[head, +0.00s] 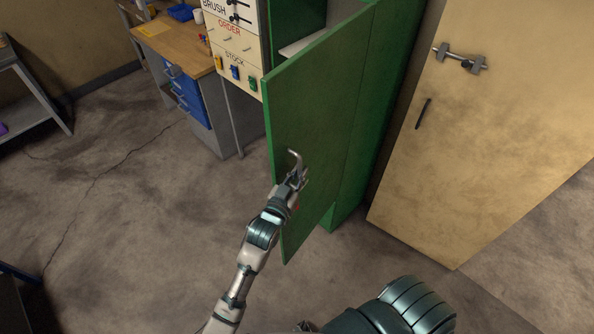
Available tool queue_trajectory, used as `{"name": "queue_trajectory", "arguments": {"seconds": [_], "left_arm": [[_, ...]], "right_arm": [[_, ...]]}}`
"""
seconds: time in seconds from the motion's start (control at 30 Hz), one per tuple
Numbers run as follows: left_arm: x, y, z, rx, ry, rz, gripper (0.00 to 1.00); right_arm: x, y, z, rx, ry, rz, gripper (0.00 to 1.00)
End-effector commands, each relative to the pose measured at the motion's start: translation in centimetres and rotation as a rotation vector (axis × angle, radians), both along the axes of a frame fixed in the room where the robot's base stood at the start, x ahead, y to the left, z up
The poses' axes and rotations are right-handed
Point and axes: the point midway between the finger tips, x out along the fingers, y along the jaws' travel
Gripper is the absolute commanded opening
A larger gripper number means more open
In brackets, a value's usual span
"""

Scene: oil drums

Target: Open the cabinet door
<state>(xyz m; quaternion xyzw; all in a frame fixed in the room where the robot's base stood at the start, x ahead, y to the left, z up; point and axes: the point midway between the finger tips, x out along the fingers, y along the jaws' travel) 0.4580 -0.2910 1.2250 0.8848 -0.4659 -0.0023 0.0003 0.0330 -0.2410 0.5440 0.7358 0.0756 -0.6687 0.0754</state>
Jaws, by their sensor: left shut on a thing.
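The green cabinet (352,180) stands in the middle right of the head view. Its green door (310,110) stands open, swung out toward me, with its free edge at the left. Part of the inside and a pale shelf (297,48) show behind the door's top; the door hides the rest. A curved metal handle (295,158) is on the door's near face. My left gripper (296,176) is shut on the handle, close against the door. My right gripper is not in view.
A wooden workbench (172,42) with blue drawers (187,98) and a labelled board (235,50) stand behind, left of the door. A tan door or panel (490,120) stands at the right. Grey shelving (35,95) is far left. The floor (140,220) left of the door is clear.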

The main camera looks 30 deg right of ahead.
Motion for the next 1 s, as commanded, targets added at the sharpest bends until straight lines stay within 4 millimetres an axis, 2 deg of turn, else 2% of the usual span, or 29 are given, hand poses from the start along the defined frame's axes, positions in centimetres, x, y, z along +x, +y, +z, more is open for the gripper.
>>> {"name": "queue_trajectory", "arguments": {"seconds": [0.03, 0.37, 0.4, 0.47, 0.5, 0.77, 0.87, 1.0], "left_arm": [[-0.2, -0.2, 0.9, -0.015, -0.012, -0.004, 0.0], [-0.2, -0.6, 0.9, -0.013, -0.013, -0.004, 0.0], [-0.2, -0.6, 0.9, -0.013, -0.013, -0.004, 0.2], [-0.2, -0.6, 0.9, -0.012, -0.012, -0.004, 0.35], [-0.2, -0.5, 0.8, -0.011, -0.01, -0.003, 0.39], [-0.2, -0.4, 0.3, -0.005, -0.005, -0.002, 0.39], [-0.4, 0.2, 0.3, -0.006, -0.004, -0.001, 0.39], [-1.7, 2.2, 0.2, -0.007, -0.005, -0.001, 0.39]], "right_arm": [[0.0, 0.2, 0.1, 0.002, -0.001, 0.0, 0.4], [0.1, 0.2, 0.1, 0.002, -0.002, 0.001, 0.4], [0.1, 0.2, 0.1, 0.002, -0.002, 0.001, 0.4], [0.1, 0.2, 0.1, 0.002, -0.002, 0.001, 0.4], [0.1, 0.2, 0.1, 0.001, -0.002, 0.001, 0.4], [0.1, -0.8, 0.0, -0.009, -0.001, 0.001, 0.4], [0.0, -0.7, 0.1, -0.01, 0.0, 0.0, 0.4], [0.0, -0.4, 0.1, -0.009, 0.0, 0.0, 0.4]]}}
